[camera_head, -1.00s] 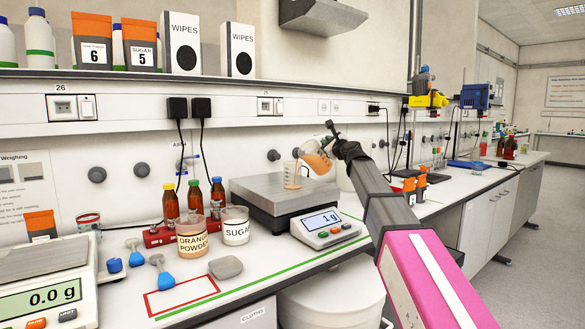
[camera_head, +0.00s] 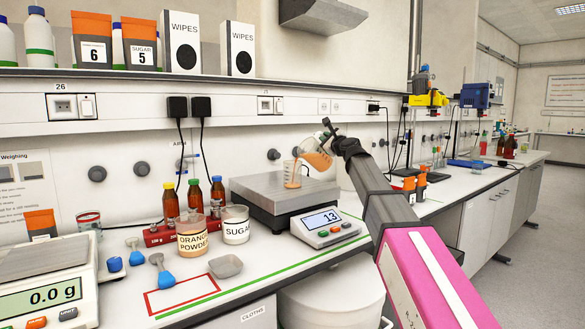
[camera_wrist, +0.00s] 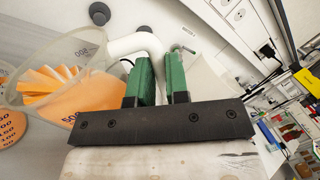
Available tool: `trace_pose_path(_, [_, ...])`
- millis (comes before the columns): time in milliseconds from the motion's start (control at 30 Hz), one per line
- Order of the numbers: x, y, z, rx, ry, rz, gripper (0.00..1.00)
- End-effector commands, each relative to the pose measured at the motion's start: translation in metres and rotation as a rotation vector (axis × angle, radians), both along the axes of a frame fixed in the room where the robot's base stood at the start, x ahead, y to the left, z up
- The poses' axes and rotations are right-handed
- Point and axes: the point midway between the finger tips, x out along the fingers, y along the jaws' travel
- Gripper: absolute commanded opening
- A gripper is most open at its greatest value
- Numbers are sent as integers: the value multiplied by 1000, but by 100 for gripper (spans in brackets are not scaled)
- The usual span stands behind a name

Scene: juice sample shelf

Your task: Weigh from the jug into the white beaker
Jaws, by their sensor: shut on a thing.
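The clear jug (camera_head: 318,157) holds orange liquid and is tilted, its mouth toward the left, above the beaker. My gripper (camera_wrist: 160,78) is shut on its white handle (camera_wrist: 136,42); in the head view my gripper (camera_head: 338,140) is partly hidden at the jug's right. The jug also fills the left of the wrist view (camera_wrist: 92,52). The beaker (camera_head: 291,174) looks see-through, stands upright on the scale pan (camera_head: 262,192) and has orange liquid in it. The scale display (camera_head: 322,219) reads about 13. Any falling stream is too small to make out.
Tubs of orange powder (camera_head: 192,240) and sugar (camera_head: 235,226) stand left of the scale, with brown bottles (camera_head: 194,197) behind. A second balance (camera_head: 45,285) at front left reads 0.0 g. A grey dish (camera_head: 225,267) and blue scoops (camera_head: 165,279) lie in front.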

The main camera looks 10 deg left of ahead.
Motion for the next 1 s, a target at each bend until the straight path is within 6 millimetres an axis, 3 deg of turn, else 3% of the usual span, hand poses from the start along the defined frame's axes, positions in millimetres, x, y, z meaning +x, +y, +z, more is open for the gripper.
trace_pose_path(1000, [-3, 3, 7, -39, -40, 0, 0])
